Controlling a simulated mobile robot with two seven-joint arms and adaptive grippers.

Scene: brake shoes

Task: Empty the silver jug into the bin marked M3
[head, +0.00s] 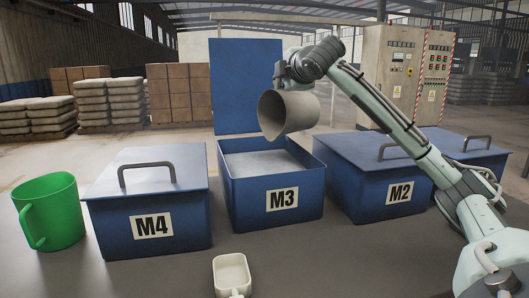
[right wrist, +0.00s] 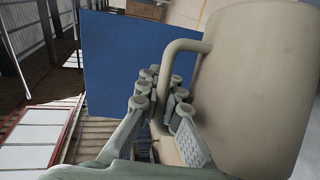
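The jug (head: 288,110), dull beige-grey rather than bright silver, hangs tilted above the M3 bin, its mouth facing left and down. No stream shows from it; its inside is dark. The blue M3 bin (head: 232,197) stands open, its lid (head: 246,85) upright behind it, with a pale grey fill inside. My right gripper (head: 281,76) is at the jug's upper side. In the right wrist view, its fingers (right wrist: 165,103) are closed around the handle of the jug (right wrist: 255,85). My left gripper is not in view.
Lidded bins M4 (head: 118,230) and M2 (head: 385,205) flank M3, with another lidded bin (head: 468,152) at far right. A green jug (head: 58,208) stands at left. A small white scoop (head: 231,272) lies in front of M3. The table's front left is clear.

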